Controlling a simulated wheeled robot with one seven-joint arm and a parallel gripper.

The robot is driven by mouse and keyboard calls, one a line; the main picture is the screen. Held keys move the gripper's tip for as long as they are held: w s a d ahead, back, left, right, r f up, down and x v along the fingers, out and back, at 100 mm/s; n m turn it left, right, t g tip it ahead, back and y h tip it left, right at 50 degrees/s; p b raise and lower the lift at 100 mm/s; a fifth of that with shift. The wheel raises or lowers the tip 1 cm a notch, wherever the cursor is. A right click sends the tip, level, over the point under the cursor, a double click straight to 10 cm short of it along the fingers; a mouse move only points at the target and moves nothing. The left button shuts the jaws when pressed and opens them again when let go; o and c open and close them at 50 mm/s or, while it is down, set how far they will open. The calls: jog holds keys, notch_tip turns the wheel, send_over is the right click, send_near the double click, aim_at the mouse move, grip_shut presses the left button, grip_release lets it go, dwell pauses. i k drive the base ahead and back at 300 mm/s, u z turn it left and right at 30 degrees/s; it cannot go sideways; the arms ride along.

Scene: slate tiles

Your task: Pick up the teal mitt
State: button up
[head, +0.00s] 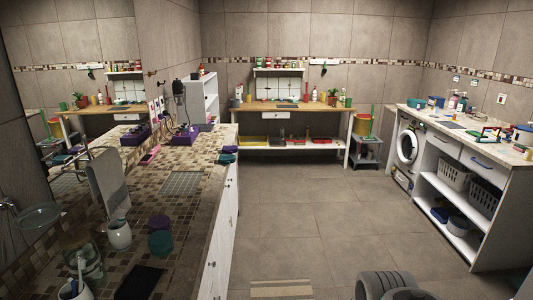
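I cannot single out a teal mitt with certainty. A grey rounded part of my arm shows at the bottom right, but my gripper is out of view.
A mirror along the left wall repeats the room. A wooden table (290,107) stands at the back, a washing machine (408,146) at right. The middle floor is clear.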

aim_at(222, 159)
jog(key=i, duration=3.75)
jog(key=u, duration=3.05)
